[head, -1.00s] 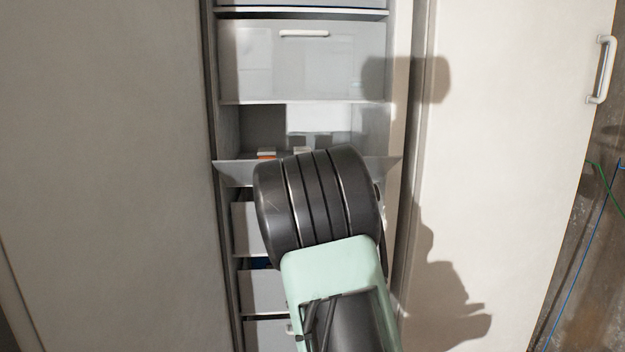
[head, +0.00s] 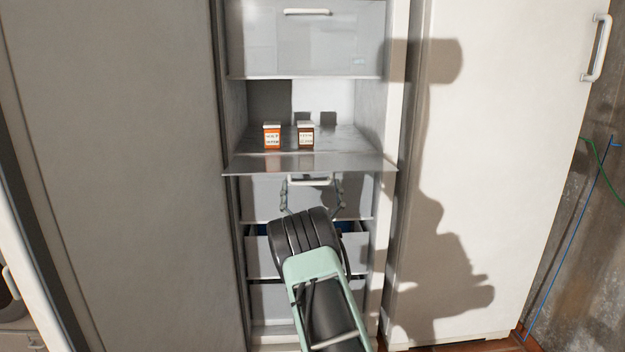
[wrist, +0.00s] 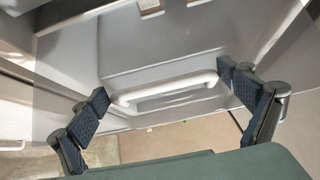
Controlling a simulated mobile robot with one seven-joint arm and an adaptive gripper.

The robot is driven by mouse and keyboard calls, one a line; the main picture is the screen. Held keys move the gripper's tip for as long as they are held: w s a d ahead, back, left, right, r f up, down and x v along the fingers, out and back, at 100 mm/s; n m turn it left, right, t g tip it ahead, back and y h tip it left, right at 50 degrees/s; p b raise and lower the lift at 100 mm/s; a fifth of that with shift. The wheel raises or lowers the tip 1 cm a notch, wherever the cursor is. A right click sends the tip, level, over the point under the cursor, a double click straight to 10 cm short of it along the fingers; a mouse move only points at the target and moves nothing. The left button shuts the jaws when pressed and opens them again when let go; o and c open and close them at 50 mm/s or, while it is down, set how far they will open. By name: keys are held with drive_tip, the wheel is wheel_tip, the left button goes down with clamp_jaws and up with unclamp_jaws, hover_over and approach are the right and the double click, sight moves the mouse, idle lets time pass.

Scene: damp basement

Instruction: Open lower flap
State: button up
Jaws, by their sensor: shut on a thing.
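The lower flap (head: 350,165) of the tall cabinet is folded down and lies about level, in front of an open compartment. Its white bar handle (head: 309,182) hangs under the front edge, and it also shows in the wrist view (wrist: 165,90). My gripper (head: 312,197) comes from below. Its two dark fingers stand wide apart, one at each end of the handle, and hold it lengthwise. In the wrist view the gripper (wrist: 163,87) has the handle between its fingertips.
The upper flap (head: 305,45) is shut. Drawers (head: 270,255) lie below, at least one slightly out. Large cabinet doors (head: 480,180) stand on both sides.

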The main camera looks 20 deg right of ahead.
drive_tip(key=shift+w+d+f+t, duration=0.2)
drive_tip(key=shift+f+t, duration=0.1)
drive_tip(key=shift+f, duration=0.15)
idle(0.5)
drive_tip(key=o, duration=1.3)
drive_tip(key=shift+f, duration=0.1)
drive_tip(key=shift+v, duration=5.95)
drive_tip(key=shift+w, duration=0.1)
